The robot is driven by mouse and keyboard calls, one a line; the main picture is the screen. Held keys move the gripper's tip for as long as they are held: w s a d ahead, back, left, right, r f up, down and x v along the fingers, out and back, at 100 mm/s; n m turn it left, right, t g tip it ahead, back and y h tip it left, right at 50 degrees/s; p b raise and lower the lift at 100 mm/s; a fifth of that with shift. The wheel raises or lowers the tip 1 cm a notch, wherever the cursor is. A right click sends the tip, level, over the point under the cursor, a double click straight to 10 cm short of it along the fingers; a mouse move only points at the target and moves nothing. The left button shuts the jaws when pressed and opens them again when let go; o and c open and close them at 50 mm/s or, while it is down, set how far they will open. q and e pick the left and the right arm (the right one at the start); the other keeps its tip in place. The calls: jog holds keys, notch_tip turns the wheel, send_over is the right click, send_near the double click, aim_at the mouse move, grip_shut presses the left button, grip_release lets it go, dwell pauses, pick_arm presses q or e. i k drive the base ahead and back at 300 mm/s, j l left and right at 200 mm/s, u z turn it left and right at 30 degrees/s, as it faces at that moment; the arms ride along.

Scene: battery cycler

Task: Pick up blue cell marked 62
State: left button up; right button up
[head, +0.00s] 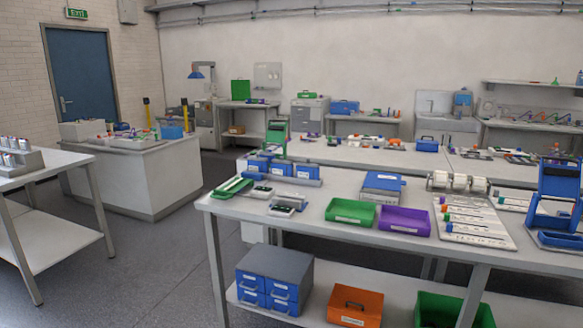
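I cannot pick out a blue cell marked 62, as markings on the small parts are too small to read. Small coloured pieces lie on a pale sorting board (490,236) on the right of the near bench, with orange, purple and green ends showing. A row of blue block-like units (285,169) stands at the left of that bench. More small coloured items, some blue, lie on the white island (150,168) at the left. Neither of my grippers is in view.
The near bench (335,182) also holds a green tray (351,212), a purple tray (404,220) and an open blue case (558,182). Below are blue drawers (275,272), an orange box (355,306) and a green bin (450,312). Grey floor (140,265) is clear between the left table and near bench.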

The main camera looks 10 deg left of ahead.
aim_at(253, 166)
jog(key=i+j+z, duration=0.35)
jog(key=i+j, duration=0.15)
jog(key=j, duration=0.15)
jog(key=i+j+z, duration=0.35)
jog(key=j, duration=0.4)
jog(key=i, duration=0.1)
